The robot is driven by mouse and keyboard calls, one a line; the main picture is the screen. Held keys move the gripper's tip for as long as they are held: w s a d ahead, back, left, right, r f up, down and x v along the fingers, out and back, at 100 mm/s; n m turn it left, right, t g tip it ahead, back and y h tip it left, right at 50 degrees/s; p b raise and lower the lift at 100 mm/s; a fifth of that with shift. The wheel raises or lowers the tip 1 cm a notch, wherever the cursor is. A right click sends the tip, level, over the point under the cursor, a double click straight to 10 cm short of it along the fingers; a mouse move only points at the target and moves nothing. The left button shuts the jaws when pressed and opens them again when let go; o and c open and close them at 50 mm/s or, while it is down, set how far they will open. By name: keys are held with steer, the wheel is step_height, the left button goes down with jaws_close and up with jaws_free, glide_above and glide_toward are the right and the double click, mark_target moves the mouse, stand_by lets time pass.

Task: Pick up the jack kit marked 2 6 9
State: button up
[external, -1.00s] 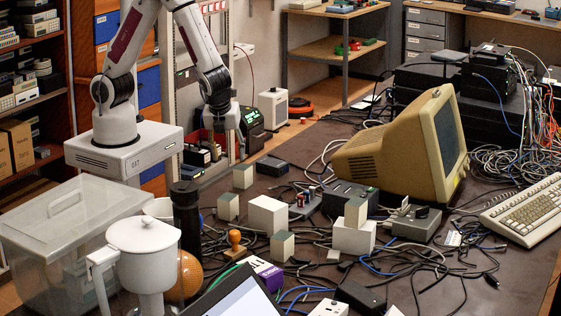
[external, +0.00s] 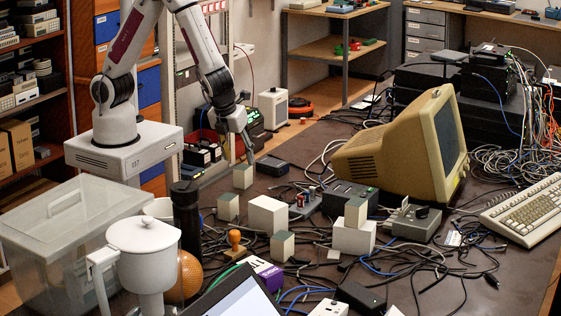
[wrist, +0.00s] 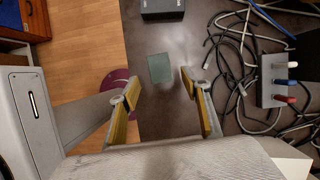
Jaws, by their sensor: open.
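Several small pale boxes with grey-green tops stand on the dark table, and I cannot read a 2 6 9 mark on any of them. The rear box (external: 242,178) is right below my gripper (external: 240,155). In the wrist view its green top (wrist: 160,68) lies just beyond my gripper's fingertips (wrist: 159,86), roughly in line with the gap. My gripper is open and empty. Other such boxes are one nearer the front (external: 228,208), one by the wooden stamp (external: 282,247) and one on a white block (external: 355,212).
A black box (external: 271,166) stands just right of the rear box. A white block (external: 267,214) and a board with coloured plugs (wrist: 277,82) are close by. Cables (wrist: 238,55) lie to the right. The table's edge is close on the left.

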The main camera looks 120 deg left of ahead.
mark_target(242, 167)
steer(key=shift+x, duration=1.05)
steer(key=shift+f, duration=0.1)
steer(key=shift+x, duration=2.5)
steer(key=c, duration=1.2)
